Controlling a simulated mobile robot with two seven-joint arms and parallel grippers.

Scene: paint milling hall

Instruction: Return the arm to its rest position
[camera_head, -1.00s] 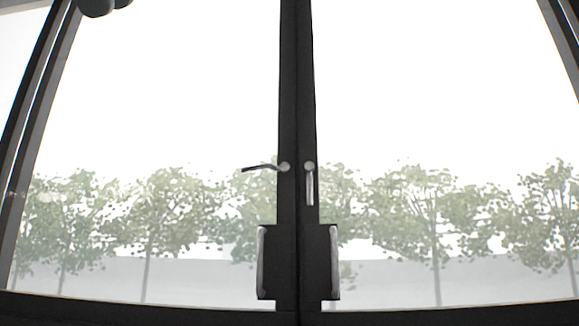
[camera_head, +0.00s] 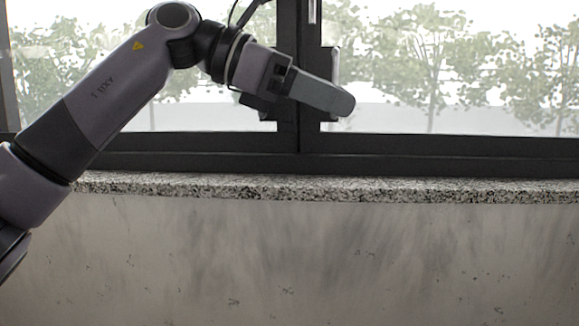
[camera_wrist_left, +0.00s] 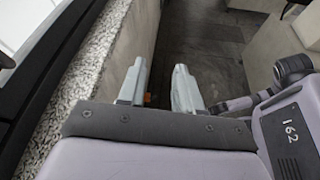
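My left arm comes in from the left in the head view and reaches across the window. Its gripper (camera_head: 338,101) points right and slightly down, in front of the window's middle post and above the sill. In the left wrist view the two grey fingers of this gripper (camera_wrist_left: 160,80) stand apart with floor showing between them. The gripper is open and holds nothing that I can see. A small orange spot shows beside the left finger, too small to identify. My right gripper is in neither view.
A dark-framed window (camera_head: 430,150) fills the upper head view, with trees outside. A speckled stone sill (camera_head: 430,189) runs below it, over a bare grey wall (camera_head: 330,260). In the left wrist view the sill (camera_wrist_left: 85,85) runs close along the left, and dark floor (camera_wrist_left: 205,50) lies beyond the fingers.

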